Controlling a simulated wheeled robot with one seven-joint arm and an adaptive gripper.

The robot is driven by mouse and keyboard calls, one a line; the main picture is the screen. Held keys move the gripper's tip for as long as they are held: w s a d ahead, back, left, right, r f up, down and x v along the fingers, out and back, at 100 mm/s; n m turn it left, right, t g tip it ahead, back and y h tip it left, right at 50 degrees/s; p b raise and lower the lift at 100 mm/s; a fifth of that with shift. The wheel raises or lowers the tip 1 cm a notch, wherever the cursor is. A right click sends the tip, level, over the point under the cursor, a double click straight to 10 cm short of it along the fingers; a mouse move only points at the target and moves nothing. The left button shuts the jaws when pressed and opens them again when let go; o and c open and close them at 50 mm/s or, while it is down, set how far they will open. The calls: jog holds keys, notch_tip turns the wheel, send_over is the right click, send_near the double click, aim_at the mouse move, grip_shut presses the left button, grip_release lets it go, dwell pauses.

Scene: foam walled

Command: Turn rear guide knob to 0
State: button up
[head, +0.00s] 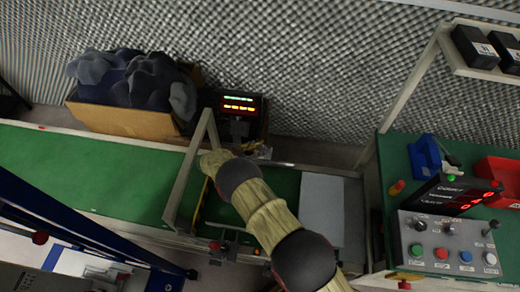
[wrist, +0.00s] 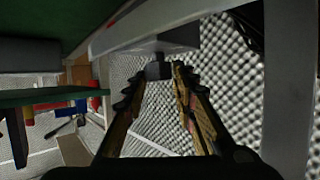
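In the wrist view, a small dark block (wrist: 158,71), apparently the rear guide knob, sits under a grey bracket at the conveyor's edge. My gripper (wrist: 160,78) points at it with its two fingers apart, and the block shows between the tips. I cannot tell whether either finger touches it. No number or pointer on the knob can be read. In the head view, my arm reaches over the green conveyor (head: 90,170) to its rear side; its pale end (head: 214,160) is by the frame post, and the fingertips and knob cannot be made out there.
A lit display (head: 240,104) stands behind the conveyor, near a cardboard box (head: 125,118) of dark lumps. A pale frame (head: 187,175) arches over the belt close to my arm. A control panel (head: 445,243) with buttons is at right. Blue rails (head: 75,220) stand at front left.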

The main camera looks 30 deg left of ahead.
jog(key=o, duration=0.3)
jog(key=shift+f, duration=0.1)
jog(key=shift+o, duration=0.2)
jog(key=shift+s, duration=0.1)
